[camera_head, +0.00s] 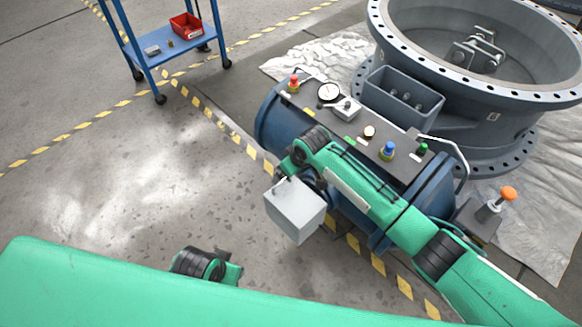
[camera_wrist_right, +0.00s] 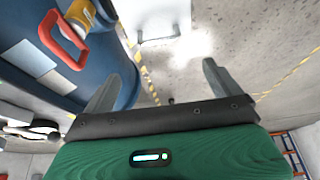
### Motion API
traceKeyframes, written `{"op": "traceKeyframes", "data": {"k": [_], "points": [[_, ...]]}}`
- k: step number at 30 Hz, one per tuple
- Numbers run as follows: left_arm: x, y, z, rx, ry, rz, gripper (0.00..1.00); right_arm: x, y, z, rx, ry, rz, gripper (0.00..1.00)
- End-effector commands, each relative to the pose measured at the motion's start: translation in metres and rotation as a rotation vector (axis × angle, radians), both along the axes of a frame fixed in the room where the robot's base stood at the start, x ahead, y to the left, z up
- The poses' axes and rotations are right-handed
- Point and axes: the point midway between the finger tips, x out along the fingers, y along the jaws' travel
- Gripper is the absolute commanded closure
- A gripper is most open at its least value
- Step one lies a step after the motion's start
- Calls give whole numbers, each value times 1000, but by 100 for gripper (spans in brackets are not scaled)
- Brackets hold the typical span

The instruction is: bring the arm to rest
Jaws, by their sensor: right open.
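My right arm comes in from the right in the head view and lies across the blue actuator body (camera_head: 270,120) of the large valve. Its gripper fingers are hidden there. In the right wrist view my right gripper (camera_wrist_right: 160,86) is open, with nothing between its fingers. A light grey box (camera_head: 295,212) shows just below my right wrist; whether they touch cannot be told. A pale box with a handle (camera_wrist_right: 160,20) shows beyond the fingers in the wrist view. My left gripper is not in view.
The panel has a red button (camera_head: 294,84), a gauge (camera_head: 329,92), a blue knob (camera_head: 388,150) and a green one (camera_head: 422,149). An orange-topped lever (camera_head: 508,194) stands right. A blue cart (camera_head: 160,50) carries a red bin (camera_head: 186,26). Floor at left is clear.

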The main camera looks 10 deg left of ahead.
Motion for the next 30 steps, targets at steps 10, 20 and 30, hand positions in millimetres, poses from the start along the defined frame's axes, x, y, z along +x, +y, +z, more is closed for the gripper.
{"op": "traceKeyframes", "data": {"k": [10,20,30], "points": [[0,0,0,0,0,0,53,0,0,0,0,0,0,6],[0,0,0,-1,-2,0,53,-43,-3,-15,78,42,-44,6],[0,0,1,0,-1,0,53,-119,-55,-34,182,92,-230,6]]}}
